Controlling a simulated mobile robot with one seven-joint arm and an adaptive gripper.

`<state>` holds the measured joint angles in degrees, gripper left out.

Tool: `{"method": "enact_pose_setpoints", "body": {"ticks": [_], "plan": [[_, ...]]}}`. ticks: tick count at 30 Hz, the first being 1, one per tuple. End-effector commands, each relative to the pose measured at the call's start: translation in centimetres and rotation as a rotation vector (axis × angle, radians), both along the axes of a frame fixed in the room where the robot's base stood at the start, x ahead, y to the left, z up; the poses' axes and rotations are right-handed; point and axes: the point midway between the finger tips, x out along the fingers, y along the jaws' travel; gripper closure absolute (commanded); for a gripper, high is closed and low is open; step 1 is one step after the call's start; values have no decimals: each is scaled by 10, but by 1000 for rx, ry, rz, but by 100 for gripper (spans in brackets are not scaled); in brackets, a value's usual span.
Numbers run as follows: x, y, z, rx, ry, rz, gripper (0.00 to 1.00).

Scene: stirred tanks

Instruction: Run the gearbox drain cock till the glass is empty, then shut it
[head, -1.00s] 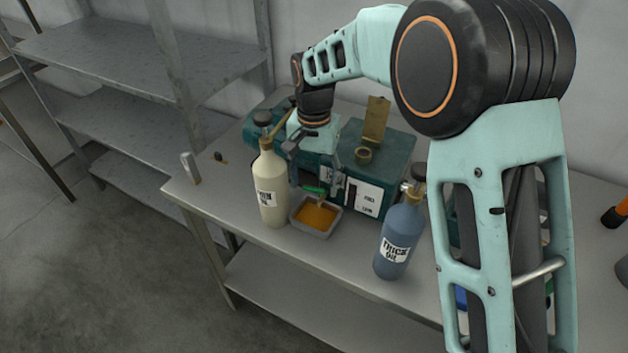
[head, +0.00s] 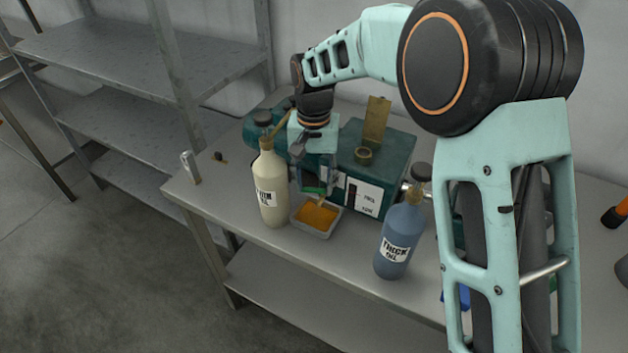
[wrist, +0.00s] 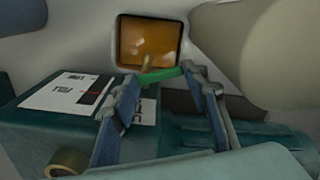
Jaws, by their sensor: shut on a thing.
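The teal gearbox (head: 395,148) stands on the bench, with a white label (head: 367,197) around a dark upright sight glass (head: 352,193). I cannot read a clear oil level in the glass. The cock's green handle (wrist: 160,75) lies between my fingertips in the wrist view. My gripper (head: 316,187) is shut on it; in the head view the fingers partly hide it. A thin amber stream (wrist: 146,63) shows beside the handle, above the grey drip tray (head: 298,224). The tray holds orange-brown oil (head: 317,215).
A cream thin-oil bottle (head: 268,190) stands close left of the tray. A blue thick-oil bottle (head: 398,240) stands to its right, near the bench's front edge. The brass filler lid (head: 376,120) is raised on the gearbox. Bare bench (head: 225,190) lies at left.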

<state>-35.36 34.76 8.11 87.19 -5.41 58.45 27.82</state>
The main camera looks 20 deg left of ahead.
Motion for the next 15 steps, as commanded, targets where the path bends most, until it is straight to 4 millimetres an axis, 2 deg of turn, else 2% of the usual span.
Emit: {"method": "enact_pose_setpoints", "body": {"ticks": [15], "plan": [[-9,-5,1,0,0,477,82]]}}
